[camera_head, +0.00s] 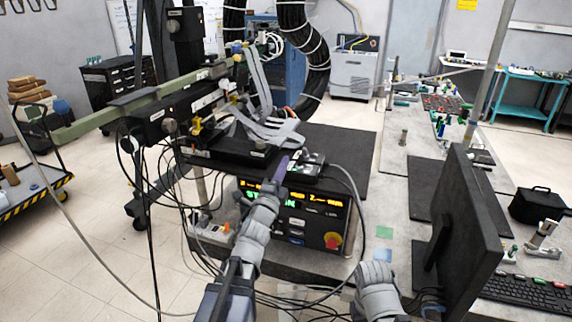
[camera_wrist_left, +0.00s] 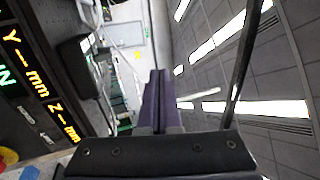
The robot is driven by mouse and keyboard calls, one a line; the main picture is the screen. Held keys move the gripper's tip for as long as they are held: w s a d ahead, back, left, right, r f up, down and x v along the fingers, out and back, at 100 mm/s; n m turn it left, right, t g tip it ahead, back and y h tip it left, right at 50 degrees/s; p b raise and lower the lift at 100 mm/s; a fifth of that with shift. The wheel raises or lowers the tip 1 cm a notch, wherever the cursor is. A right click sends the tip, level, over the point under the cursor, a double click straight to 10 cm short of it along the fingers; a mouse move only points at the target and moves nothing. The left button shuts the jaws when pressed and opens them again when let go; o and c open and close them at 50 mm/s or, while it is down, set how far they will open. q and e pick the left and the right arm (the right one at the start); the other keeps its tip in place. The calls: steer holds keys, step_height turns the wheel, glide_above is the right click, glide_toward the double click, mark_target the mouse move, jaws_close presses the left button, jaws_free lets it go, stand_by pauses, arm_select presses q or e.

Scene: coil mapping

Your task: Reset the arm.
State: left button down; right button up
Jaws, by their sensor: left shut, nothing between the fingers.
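My left arm reaches up from the bottom of the head view. Its gripper (camera_head: 281,167) has purple fingers held together, with nothing between them. They are in front of and above the black control box (camera_head: 328,208), near its top edge. In the left wrist view the closed purple fingers (camera_wrist_left: 158,100) point away from the camera. The box's display (camera_wrist_left: 40,90), with lit Y and Z mm readings, is at the left there. My right arm (camera_head: 377,285) shows as grey links at the bottom of the head view; its gripper is not visible.
A red knob (camera_head: 333,240) is on the box front. A measuring rig with a long green beam (camera_head: 95,125) and loose cables stands behind and left. A black monitor (camera_head: 462,225) and keyboard (camera_head: 530,291) are on the right bench.

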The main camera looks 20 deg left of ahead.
arm_select(q)
steer(key=shift+f, duration=0.1)
steer(key=s+d+f+n+g+y, duration=0.1)
steer(key=s+d+f+n+g, duration=0.2)
steer(key=f, duration=0.4)
steer(key=s+d+f+n+g, duration=0.1)
steer(key=d+f+n+g, duration=0.3)
steer(key=f, duration=0.3)
steer(key=s+d+f+n+g+y, duration=0.1)
steer(key=s+d+f+n+g, duration=0.1)
steer(key=f+n+g, duration=0.4)
steer(key=s+d+f+g, duration=0.2)
steer(key=s+g, duration=0.1)
steer(key=s, duration=0.3)
steer(key=s+d+f+n+g, duration=0.1)
steer(key=s+d+f+g, duration=0.1)
steer(key=s, duration=0.5)
steer(key=s+d+f+g, duration=0.3)
steer(key=s+d+f, duration=0.1)
steer(key=s, duration=0.2)
steer(key=shift+s+f+n+g, duration=0.15)
steer(key=shift+s+n+g, duration=0.1)
steer(key=shift+n+g, duration=0.05)
